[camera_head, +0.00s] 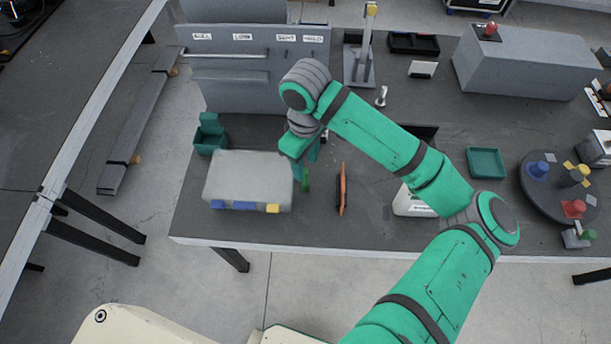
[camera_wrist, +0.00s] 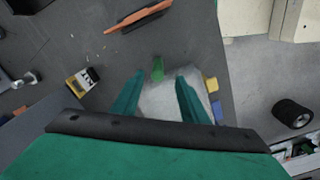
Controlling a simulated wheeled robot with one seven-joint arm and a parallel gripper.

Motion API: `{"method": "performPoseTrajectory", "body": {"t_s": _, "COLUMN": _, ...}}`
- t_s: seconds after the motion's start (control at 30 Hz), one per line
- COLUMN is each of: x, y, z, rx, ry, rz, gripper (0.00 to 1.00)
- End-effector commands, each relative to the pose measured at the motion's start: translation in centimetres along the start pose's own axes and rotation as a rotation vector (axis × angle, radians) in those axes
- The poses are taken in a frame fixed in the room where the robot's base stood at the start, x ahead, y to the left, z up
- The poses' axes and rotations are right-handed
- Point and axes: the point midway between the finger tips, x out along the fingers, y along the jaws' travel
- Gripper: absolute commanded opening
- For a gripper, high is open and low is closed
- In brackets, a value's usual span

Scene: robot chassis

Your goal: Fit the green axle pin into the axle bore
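The green axle pin (camera_head: 306,180) is at the right side of the light grey chassis block (camera_head: 245,175). In the wrist view the pin (camera_wrist: 157,68) shows at the end of the block (camera_wrist: 168,103). I cannot tell how far it is in the bore; the bore itself is hidden. My gripper (camera_head: 306,158) is above the pin beside the block. In the wrist view its two teal fingers (camera_wrist: 161,76) are spread, with clear gaps on both sides of the pin. It is open and holds nothing.
An orange-handled tool (camera_head: 342,188) lies just right of the pin. A teal bin (camera_head: 209,135) stands behind the block at left, before a grey labelled panel (camera_head: 255,80). A teal tray (camera_head: 486,162) and a dark round turntable (camera_head: 540,203) are at right. The table's front edge is close.

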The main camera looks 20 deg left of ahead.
Motion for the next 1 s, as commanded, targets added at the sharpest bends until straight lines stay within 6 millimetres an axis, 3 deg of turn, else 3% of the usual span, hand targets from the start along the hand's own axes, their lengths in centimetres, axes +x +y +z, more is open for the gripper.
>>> {"method": "performPoseTrajectory", "body": {"t_s": 0.37, "x": 3.2, "y": 0.2, "z": -0.2, "rx": 0.001, "ry": 0.0, "rz": -0.001, "gripper": 0.4}}
{"method": "performPoseTrajectory", "body": {"t_s": 0.63, "x": 6.8, "y": 0.5, "z": -0.7, "rx": -0.001, "ry": -0.001, "rz": -0.001, "gripper": 0.4}}
{"method": "performPoseTrajectory", "body": {"t_s": 0.97, "x": 7.4, "y": 0.4, "z": -0.7, "rx": -0.002, "ry": 0.001, "rz": 0.0, "gripper": 0.4}}
{"method": "performPoseTrajectory", "body": {"t_s": 1.0, "x": 7.4, "y": 0.4, "z": -0.7, "rx": -0.002, "ry": 0.001, "rz": 0.0, "gripper": 0.3}}
